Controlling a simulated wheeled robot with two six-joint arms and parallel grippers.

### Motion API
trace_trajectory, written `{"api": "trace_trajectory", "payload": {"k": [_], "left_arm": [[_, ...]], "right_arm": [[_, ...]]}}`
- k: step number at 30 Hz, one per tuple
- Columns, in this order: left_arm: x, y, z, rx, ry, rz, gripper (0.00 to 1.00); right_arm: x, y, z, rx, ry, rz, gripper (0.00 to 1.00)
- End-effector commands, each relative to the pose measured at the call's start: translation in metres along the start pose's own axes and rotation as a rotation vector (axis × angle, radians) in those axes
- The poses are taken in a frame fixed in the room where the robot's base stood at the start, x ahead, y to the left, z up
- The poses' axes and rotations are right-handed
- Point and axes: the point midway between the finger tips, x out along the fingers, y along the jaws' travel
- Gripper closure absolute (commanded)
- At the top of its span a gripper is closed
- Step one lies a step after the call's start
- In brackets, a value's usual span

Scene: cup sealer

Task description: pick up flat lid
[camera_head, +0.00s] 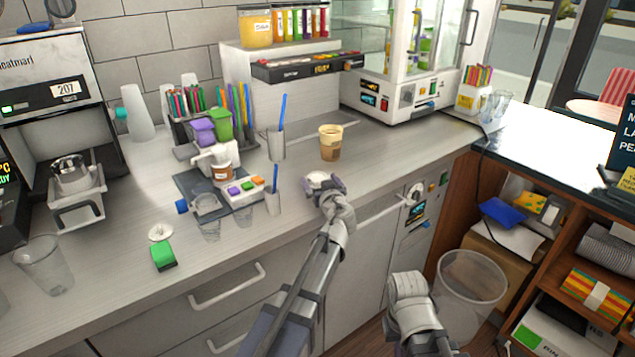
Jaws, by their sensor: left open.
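A small white round piece that looks like the flat lid (317,179) lies on the counter near its front edge. My left gripper (324,185) is open right at this lid, its fingers low and partly covering it. I cannot tell whether the fingers touch it. Another white round lid-like piece (160,232) lies on the counter at the left, beside a green block. Part of my right arm shows low at the right of centre, but its gripper fingers do not show.
The cup sealer (214,180) holds a cup, with clear cups and blue-straw holders close by. A clear cup (44,264) stands at far left. A bin (468,290) is on the floor. The counter right of the paper cup is clear.

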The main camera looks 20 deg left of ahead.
Motion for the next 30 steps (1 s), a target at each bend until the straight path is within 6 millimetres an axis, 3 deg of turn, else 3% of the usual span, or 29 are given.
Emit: {"api": "trace_trajectory", "payload": {"k": [8, 27, 30], "left_arm": [[0.0058, -0.0002, -0.0001, 0.0, 0.0, 0.001, 0.01], [0.0056, -0.0001, -0.0001, 0.0, 0.0, 0.001, 0.73], [0.0056, -0.0001, -0.0001, 0.0, 0.0, 0.001, 0.78]], "right_arm": [[0.0007, -0.0001, 0.0, 0.0, 0.0, 0.0, 1.0], [0.0007, -0.0001, 0.0, 0.0, 0.0, 0.0, 1.0], [0.0007, -0.0001, 0.0, 0.0, 0.0, 0.0, 1.0]]}}
